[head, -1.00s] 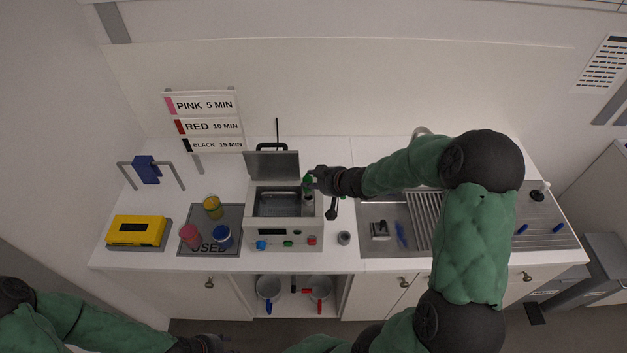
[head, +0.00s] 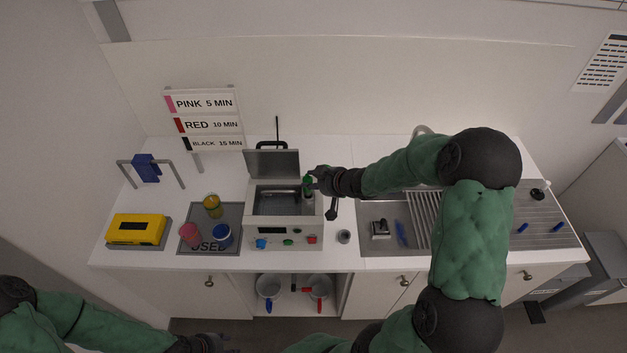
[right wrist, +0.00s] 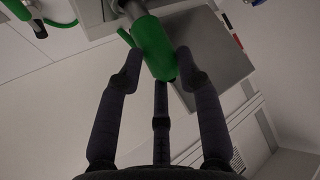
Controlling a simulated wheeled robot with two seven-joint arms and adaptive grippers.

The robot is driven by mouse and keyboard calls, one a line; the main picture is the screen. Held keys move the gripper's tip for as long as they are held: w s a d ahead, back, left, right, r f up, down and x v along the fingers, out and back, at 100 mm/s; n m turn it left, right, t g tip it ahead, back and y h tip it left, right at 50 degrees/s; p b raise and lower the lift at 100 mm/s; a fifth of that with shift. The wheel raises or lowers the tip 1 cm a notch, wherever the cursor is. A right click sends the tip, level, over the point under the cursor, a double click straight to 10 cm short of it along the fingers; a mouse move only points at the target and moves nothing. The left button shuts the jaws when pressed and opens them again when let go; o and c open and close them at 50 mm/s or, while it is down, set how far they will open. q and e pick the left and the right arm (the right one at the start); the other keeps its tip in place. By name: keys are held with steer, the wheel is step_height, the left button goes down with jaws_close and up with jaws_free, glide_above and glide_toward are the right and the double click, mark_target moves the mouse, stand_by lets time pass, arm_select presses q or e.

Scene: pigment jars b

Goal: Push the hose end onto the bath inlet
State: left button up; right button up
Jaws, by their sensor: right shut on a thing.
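The bath is a pale box (head: 254,230) with its grey lid raised, on the counter in the head view. My right gripper (head: 311,184) is at its right back corner, shut on a green sleeve-like piece (head: 308,188), which looks like the hose end. In the right wrist view the green piece (right wrist: 153,48) sits between the fingertips (right wrist: 160,78), in line with a grey pipe (right wrist: 130,8) that looks like the inlet. How far the two overlap is unclear. My left gripper (head: 216,344) is low at the bottom edge, its fingers too dark to read.
Pink (head: 190,234), blue (head: 222,236) and yellow-lidded (head: 212,206) jars stand on a grey mat (head: 199,216) left of the bath. A yellow box (head: 138,229) is farther left. A sink (head: 376,212) lies right, with a small grey cup (head: 344,236) between.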

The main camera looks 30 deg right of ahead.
steer(key=shift+f+b, duration=0.65)
steer(key=shift+f, duration=0.4)
steer(key=o, duration=1.2)
steer(key=shift+o, duration=0.2)
steer(key=shift+s+r, duration=0.1)
steer(key=shift+r, duration=0.05)
steer(key=v, duration=1.1)
steer(key=shift+s+r, duration=0.2)
steer(key=shift+s, duration=0.15)
steer(key=shift+d, duration=0.15)
